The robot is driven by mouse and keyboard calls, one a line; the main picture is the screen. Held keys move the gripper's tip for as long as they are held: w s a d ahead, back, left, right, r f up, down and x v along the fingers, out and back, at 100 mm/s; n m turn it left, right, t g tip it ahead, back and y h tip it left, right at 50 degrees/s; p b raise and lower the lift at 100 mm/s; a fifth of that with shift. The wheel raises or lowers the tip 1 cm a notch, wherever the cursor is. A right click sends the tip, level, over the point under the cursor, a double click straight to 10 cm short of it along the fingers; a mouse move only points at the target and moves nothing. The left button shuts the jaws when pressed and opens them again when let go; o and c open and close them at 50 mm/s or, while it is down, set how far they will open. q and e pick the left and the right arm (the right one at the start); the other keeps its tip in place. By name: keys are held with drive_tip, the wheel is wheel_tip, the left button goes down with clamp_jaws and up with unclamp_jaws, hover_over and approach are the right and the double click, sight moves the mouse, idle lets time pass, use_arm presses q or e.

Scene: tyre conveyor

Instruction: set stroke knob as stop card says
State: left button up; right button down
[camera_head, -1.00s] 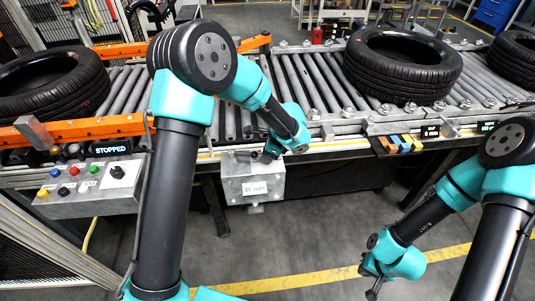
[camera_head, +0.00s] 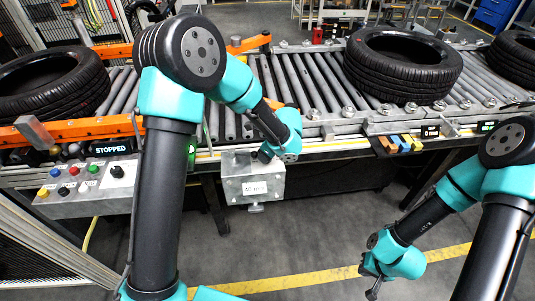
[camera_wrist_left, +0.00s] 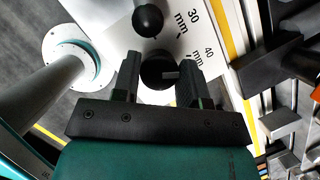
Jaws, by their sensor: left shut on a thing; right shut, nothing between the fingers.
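The stroke knob (camera_wrist_left: 158,74) is round and black, with a pale pointer mark at its right side, on the 40 mm side of a white plate printed "30 mm" and "40 mm" (camera_wrist_left: 209,59). My left gripper (camera_wrist_left: 159,76) is shut on this knob in the left wrist view. In the head view my left gripper (camera_head: 268,153) is at the top of a grey metal box (camera_head: 235,167), its fingers mostly hidden. A small white card (camera_head: 254,188) on the box front seems to read "40 mm". My right gripper (camera_head: 372,286) is shut and empty, low on the right.
A black ball-ended part (camera_wrist_left: 148,18) is close beyond the knob. A button panel (camera_head: 85,190) and a "STOPPED" display (camera_head: 111,149) are at left. Tyres (camera_head: 403,66) lie on the roller conveyor (camera_head: 300,85). Floor is clear between the arms.

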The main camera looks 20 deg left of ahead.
use_arm(q)
drive_tip(key=o, duration=0.9)
drive_tip(key=shift+d+r, duration=0.1)
drive_tip(key=shift+r, duration=0.05)
drive_tip(key=v, duration=1.7)
drive_tip(key=shift+r, duration=0.1)
drive_tip(key=shift+s, duration=0.1)
